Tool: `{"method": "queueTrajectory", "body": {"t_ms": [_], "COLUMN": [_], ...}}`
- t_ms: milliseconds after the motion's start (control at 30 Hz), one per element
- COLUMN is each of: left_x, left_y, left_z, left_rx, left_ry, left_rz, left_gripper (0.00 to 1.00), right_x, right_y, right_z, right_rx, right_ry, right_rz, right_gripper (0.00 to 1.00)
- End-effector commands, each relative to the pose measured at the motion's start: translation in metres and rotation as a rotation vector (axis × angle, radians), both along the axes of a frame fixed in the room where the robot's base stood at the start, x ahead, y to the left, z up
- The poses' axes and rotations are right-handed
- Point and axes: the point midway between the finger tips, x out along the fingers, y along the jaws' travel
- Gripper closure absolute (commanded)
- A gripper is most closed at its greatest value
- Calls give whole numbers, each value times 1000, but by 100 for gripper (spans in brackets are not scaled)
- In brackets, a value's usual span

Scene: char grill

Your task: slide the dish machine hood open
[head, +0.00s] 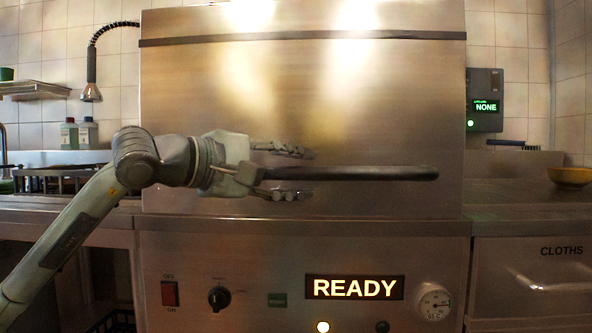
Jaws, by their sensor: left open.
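The dish machine hood (380,110) is a large brushed-steel box in the middle of the head view. Its lower edge sits down near the counter level, so it is closed. A dark horizontal bar handle (390,173) runs across its lower front. My left gripper (300,172) points right in front of the hood, with its fingers apart, one above and one below the handle bar. Whether the fingers touch the bar cannot be told. The gripper hides the left part of the handle. My right gripper is not in view.
A hose sprayer (91,92) hangs at left. A yellow bowl (570,177) stands on the right counter above a CLOTHS drawer (535,270).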

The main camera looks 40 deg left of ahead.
Motion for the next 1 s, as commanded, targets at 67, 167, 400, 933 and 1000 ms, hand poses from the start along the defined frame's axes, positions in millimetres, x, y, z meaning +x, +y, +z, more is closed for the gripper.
{"method": "queueTrajectory", "body": {"t_ms": [67,167,400,933,1000], "left_x": [0,0,0,0,0], "left_y": [0,0,0,1,2], "left_z": [0,0,0,3,7], "left_rx": [0,0,-1,-1,-1], "left_ry": [0,0,0,0,0], "left_rz": [0,0,0,0,1], "left_gripper": [59,60,90,100,100], "right_x": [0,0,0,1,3], "right_y": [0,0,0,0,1], "right_z": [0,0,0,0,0], "right_rx": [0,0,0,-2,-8], "right_ry": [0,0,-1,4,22], "right_rz": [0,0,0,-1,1], "right_gripper": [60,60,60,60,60]}}
